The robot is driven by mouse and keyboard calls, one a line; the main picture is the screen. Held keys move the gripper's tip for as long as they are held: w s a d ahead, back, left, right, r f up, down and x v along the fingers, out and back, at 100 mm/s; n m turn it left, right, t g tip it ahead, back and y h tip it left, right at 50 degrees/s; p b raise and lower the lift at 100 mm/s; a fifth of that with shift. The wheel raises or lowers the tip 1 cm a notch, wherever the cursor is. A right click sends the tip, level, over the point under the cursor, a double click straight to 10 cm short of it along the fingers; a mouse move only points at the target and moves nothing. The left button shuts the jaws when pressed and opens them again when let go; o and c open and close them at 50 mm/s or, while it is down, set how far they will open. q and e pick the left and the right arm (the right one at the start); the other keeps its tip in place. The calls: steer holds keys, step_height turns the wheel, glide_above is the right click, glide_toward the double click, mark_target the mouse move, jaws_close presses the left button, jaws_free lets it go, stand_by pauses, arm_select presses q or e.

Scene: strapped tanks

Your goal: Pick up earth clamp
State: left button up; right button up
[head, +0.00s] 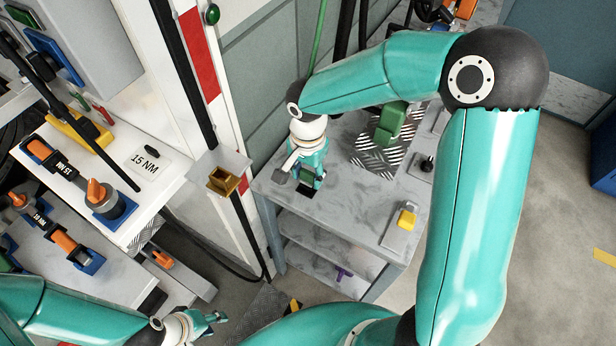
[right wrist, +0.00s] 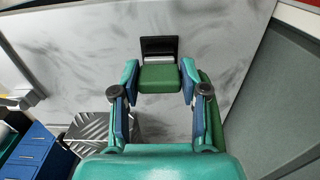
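A small green block with a black end (right wrist: 159,79), which I take to be the earth clamp, is at the near left of the grey marbled table (head: 345,215). In the head view its dark green part (head: 306,187) shows just below my right gripper (head: 305,178). In the right wrist view my right gripper (right wrist: 160,82) has its fingertips against both sides of the block, with no clear gap. I cannot tell whether the block is off the tabletop. My left gripper (head: 207,320) is low at the bottom left, away from the table, small and partly seen.
A larger green object (head: 391,122) stands on a tread plate (head: 375,165) at the table's back. A brass socket (head: 223,181) is on the post to the left. Orange-handled tools (head: 97,191) lie on white shelves.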

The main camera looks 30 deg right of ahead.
steer(key=c, duration=0.6)
steer(key=shift+r, duration=0.15)
